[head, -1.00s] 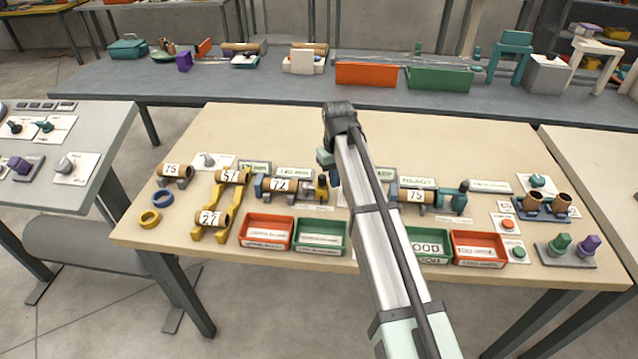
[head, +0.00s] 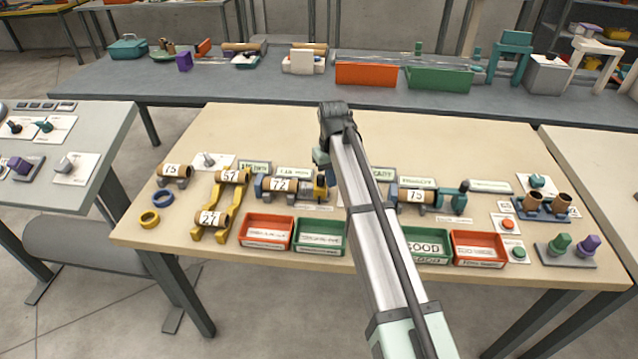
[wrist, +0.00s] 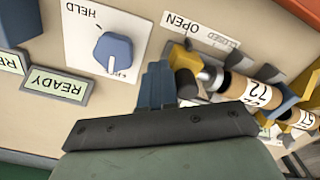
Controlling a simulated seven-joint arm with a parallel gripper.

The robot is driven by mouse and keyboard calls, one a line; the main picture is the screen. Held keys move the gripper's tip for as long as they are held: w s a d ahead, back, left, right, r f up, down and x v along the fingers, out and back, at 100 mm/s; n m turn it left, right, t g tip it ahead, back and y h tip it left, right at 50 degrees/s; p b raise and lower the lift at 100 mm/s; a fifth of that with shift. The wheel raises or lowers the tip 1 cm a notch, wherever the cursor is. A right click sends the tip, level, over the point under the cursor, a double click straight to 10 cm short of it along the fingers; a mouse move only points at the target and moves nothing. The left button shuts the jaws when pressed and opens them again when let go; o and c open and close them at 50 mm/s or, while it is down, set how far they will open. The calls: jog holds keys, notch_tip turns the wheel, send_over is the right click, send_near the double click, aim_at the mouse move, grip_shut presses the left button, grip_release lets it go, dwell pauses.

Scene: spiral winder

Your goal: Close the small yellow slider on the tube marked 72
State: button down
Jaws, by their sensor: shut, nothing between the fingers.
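The tube marked 72 (head: 277,185) lies in a blue holder on the light table; it shows at the right of the wrist view (wrist: 250,91). The small yellow slider (head: 321,186) is at the tube's right end in the head view. In the wrist view the yellow slider (wrist: 186,58), with a dark round part and a metal rod, is between the tube and my fingers. My gripper (wrist: 157,78) is shut and empty, its blue fingers close beside the slider. Whether they touch it I cannot tell. In the head view my gripper (head: 322,160) is partly hidden by my arm.
A strip lettered OPEN and CLOSED (wrist: 203,34) runs beside the slider. A blue knob (wrist: 113,52) on a white HELD plate and a READY sign (wrist: 57,84) are nearby. Red (head: 267,231) and green (head: 320,236) trays stand in front. The table's back is clear.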

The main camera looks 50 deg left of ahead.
jog(key=shift+s+a, duration=0.6)
dwell(1.3)
jog(key=shift+w+d, duration=0.15)
jog(key=shift+w+d, duration=0.2)
jog(key=shift+d, duration=0.05)
jog(key=shift+w+d, duration=0.1)
jog(key=shift+w, duration=0.05)
notch_tip(320, 180, up, 7)
dwell(1.2)
dwell(0.4)
